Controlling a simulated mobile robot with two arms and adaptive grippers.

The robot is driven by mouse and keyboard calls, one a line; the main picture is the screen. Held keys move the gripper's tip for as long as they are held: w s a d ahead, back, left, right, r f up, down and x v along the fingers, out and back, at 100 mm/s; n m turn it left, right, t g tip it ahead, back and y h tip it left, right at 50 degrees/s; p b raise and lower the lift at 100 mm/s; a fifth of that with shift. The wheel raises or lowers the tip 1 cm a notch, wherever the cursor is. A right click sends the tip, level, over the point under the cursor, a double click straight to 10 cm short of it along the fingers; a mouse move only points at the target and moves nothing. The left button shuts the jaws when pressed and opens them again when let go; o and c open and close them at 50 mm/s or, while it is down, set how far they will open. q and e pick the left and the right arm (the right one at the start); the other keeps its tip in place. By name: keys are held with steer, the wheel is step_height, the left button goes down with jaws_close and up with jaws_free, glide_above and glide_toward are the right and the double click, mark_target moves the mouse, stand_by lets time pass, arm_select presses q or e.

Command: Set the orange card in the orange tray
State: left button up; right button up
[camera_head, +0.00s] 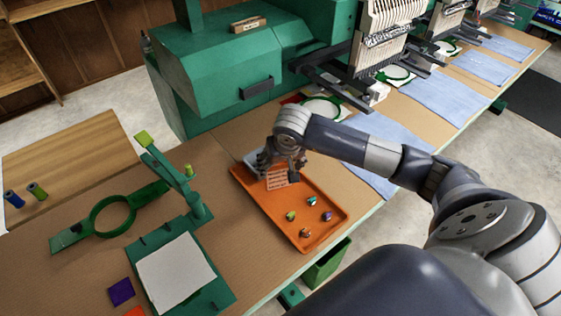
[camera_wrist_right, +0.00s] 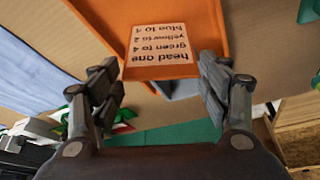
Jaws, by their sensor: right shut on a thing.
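The orange card (camera_head: 279,177) is pale orange with printed lines. In the right wrist view the card (camera_wrist_right: 160,57) reads "head one", with green, yellow and blue lines. It lies over the far left end of the orange tray (camera_head: 265,207); I cannot tell whether it touches the floor. The tray also fills the top of the wrist view (camera_wrist_right: 165,12). My right gripper (camera_head: 281,166) is at that end, shut on the card, with one finger beside each side edge (camera_wrist_right: 160,75). A pale grey piece (camera_head: 252,158) shows beside the gripper. My left gripper is out of view.
Several small coloured spools, one of them green (camera_head: 291,215), lie in the tray's near half. A green stand with a white sheet (camera_head: 176,270) and a purple square (camera_head: 121,291) are at left. The green machine (camera_head: 225,75) stands behind. Blue cloth (camera_head: 430,95) lies right.

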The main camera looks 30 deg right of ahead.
steer(key=shift+f, duration=0.15)
steer(key=o, duration=0.7)
steer(key=shift+r, duration=0.35)
steer(key=b+v, duration=0.2)
steer(key=v, duration=0.9)
steer(key=shift+s+r, duration=0.15)
steer(key=shift+r, duration=0.15)
